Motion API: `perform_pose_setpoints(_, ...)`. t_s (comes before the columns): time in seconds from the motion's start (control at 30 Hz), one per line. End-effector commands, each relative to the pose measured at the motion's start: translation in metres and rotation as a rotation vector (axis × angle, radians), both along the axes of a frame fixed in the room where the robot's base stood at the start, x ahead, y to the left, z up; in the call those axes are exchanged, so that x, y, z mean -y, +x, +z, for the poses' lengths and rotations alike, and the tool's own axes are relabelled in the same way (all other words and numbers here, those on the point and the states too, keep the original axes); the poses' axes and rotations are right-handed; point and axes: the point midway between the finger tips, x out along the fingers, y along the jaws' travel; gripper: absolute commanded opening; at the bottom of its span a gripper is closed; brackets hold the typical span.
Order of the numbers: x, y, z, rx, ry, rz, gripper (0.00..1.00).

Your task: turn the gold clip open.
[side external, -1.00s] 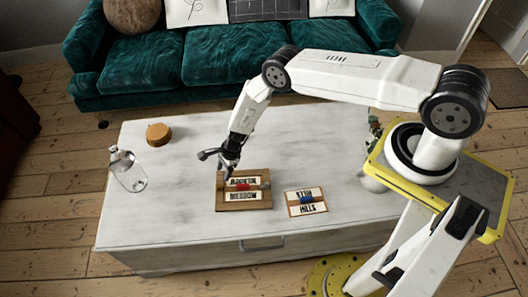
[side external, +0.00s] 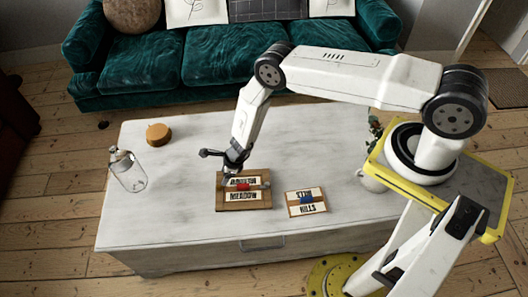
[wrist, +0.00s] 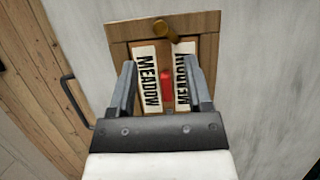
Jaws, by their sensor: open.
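The gold clip (wrist: 167,27), a small rounded cylinder, sits on the wooden frame at one end of the wooden board (wrist: 128,30) in the wrist view. The board (side external: 247,206) lies on the pale table in the side view, where I cannot make out the clip clearly near my gripper. A red clip (wrist: 167,82) lies between the two word cards, one reading MEADOW (wrist: 148,82). My gripper (wrist: 160,65) is open and empty over the board. Its fingers stand either side of the red clip, and the gold clip shows beyond the fingertips.
A second board (side external: 305,209) with a blue clip lies to the right. A glass bottle (side external: 129,172) stands at the table's left edge, with a round brown object (side external: 158,133) behind it.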

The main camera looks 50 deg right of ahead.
Motion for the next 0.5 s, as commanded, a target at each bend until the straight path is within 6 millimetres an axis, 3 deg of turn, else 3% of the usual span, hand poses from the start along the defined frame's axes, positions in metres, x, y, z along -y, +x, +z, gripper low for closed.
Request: perform_pose_setpoints(0.5, -0.0027, 0.0022, -0.0089, 0.000, 0.000, -0.001, 0.64)
